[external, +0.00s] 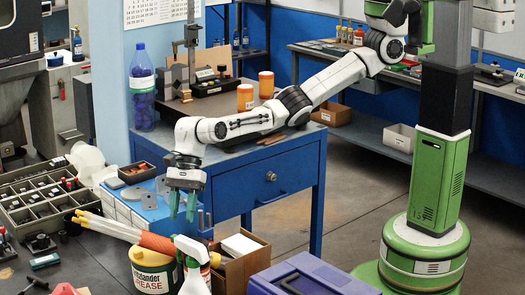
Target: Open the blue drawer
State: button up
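The blue drawer (240,187) is in the front of the blue workbench, in the middle of the external view. Its front looks flush with the bench frame, so it appears closed. A round lock (271,176) sits on it, with a dark bar handle (271,198) below. My gripper (183,206) points down with its green fingers apart and nothing visible between them. It is left of the drawer handle and clear of it, in front of the bench's left end. The drawer's left part is partly hidden by things near my gripper.
A grease bucket (155,272), a spray bottle (192,265), an open cardboard box (238,256) and a blue toolbox (305,277) stand in the foreground below the drawer. Orange-and-white jars (245,97) and a blue bottle (142,88) stand on the bench. Floor shows right of the bench.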

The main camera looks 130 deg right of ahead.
jog(key=s+a+r+n+t+y+p, duration=0.1)
jog(key=s+a+r+t+y+p, duration=0.15)
jog(key=a, duration=0.75)
jog(key=s+a+r+n+t+y+p, duration=0.1)
jog(key=s+a+y+p, duration=0.15)
jog(key=a, duration=0.65)
jog(key=s+a+f+g+p, duration=0.2)
jog(key=s+a+f, duration=0.2)
jog(key=s+a, duration=0.6)
jog(key=n+t+h+b, duration=0.7)
jog(key=t+h+b, duration=0.4)
jog(key=h+b, duration=0.45)
send_near(277, 199)
jog(key=shift+h, duration=0.25)
jog(key=p+x, duration=0.1)
jog(key=x, duration=0.3)
jog(key=p+x, duration=0.1)
jog(key=x, duration=0.4)
jog(key=shift+w+d+f, duration=0.2)
jog(key=shift+d, duration=0.1)
